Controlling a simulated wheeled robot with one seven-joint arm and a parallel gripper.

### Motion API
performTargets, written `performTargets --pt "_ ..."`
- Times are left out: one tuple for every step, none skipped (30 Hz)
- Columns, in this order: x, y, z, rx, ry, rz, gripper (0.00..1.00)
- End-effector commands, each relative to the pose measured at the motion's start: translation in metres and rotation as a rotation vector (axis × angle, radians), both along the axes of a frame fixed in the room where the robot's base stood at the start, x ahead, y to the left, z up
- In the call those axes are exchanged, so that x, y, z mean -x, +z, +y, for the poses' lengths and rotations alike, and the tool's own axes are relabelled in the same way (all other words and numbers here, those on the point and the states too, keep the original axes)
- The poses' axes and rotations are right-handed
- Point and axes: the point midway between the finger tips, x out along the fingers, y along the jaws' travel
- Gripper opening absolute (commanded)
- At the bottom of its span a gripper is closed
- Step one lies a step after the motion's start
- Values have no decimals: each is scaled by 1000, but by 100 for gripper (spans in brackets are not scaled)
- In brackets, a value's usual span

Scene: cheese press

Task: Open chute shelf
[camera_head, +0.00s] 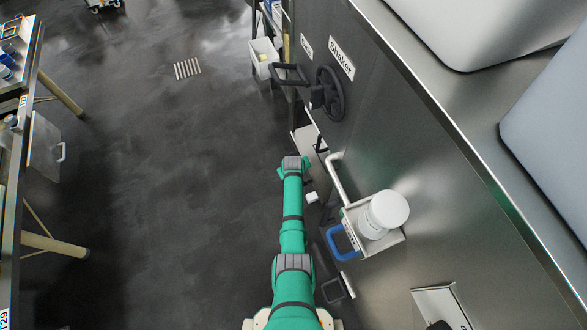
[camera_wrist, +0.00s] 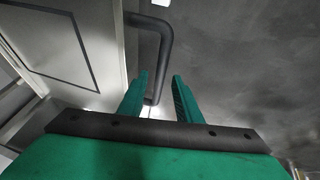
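My gripper (camera_wrist: 161,78) is open, its two green fingers apart with nothing clamped. A dark bent bar handle (camera_wrist: 166,42) is ahead of it in the wrist view. The handle's lower leg shows in the gap between the fingers; I cannot tell how deep it sits there. A pale grey panel (camera_wrist: 107,28) with a dark rectangular outline is left of the handle, likely the chute shelf. In the head view, a light panel (camera_head: 308,141) beside the machine wall lies just beyond my gripper (camera_head: 294,171). My fingertips are hard to see there.
A black handwheel (camera_head: 330,93) sits on the machine wall below the "Shaker" label. A white jar (camera_head: 384,212) stands in a wall bracket at right, near a blue handle (camera_head: 341,243). A white bin (camera_head: 264,58) is further away.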

Motion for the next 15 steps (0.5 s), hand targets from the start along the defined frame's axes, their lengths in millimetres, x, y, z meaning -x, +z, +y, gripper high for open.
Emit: performTargets --pt "0 0 -1 0 -1 0 31" --pt "0 0 -1 0 -1 0 31" --pt "0 0 0 0 0 0 31" --pt "0 0 1 0 1 0 31" --pt "0 0 1 0 2 0 31" --pt "0 0 3 0 4 0 31" --pt "0 0 3 0 5 0 24" --pt "0 0 4 0 5 0 17" --pt "0 0 5 0 8 1 7" --pt "0 0 5 0 8 0 0" --pt "0 0 6 0 9 0 0" --pt "0 0 6 0 9 0 0" --pt "0 0 6 1 10 0 0" --pt "0 0 6 1 10 0 0" --pt "0 0 7 1 10 0 0"
